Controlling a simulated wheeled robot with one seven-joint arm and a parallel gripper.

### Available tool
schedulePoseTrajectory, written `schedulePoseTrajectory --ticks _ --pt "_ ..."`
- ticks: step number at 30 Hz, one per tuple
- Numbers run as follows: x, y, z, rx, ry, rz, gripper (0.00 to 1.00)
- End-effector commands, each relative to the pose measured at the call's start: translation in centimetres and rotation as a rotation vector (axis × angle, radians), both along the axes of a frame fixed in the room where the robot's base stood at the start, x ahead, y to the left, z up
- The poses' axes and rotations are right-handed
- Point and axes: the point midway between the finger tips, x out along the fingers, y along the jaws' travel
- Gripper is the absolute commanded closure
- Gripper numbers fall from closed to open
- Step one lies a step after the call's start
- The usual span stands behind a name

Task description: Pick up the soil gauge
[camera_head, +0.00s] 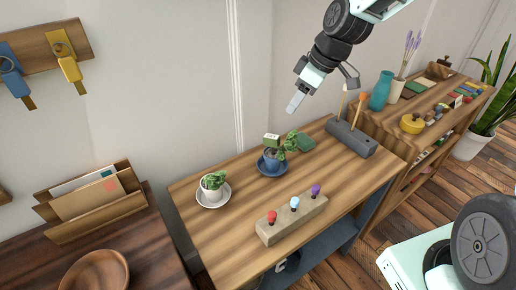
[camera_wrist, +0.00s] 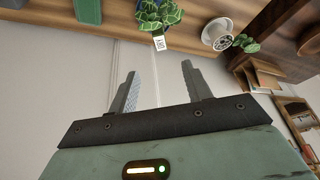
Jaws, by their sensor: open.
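The soil gauge looks to be the small green block with a pale label (camera_head: 271,139) at the plant in the blue pot (camera_head: 270,160); its lower part is hidden by leaves. In the wrist view the pale label (camera_wrist: 158,43) shows beside the leaves, beyond the fingertips. My gripper (camera_head: 295,101) is above the back of the wooden table (camera_head: 225,245), over the plant and apart from it. In the wrist view my gripper (camera_wrist: 160,76) has its two fingers spread with nothing between them.
A white-potted plant (camera_head: 213,186) stands left on a saucer. A wooden block with red, blue and purple knobs (camera_head: 292,217) lies in front. A dark green object (camera_head: 305,142) and a grey block holding upright tools (camera_head: 351,136) are to the right. The wall is close behind.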

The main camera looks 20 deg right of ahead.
Motion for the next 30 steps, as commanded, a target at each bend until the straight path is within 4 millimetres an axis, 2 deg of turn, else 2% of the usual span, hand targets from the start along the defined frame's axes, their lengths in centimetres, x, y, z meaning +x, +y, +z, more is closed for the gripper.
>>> schedulePoseTrajectory --ticks 9,15,23,30 --pt "1.2 2.2 -5.9 0.001 0.007 0.005 0.51" --pt "2.0 3.3 -9.2 0.001 0.005 0.003 0.51" --pt "2.5 3.9 -10.9 0.000 0.004 0.001 0.51" --pt "3.3 4.8 -13.9 0.000 0.006 0.001 0.51"
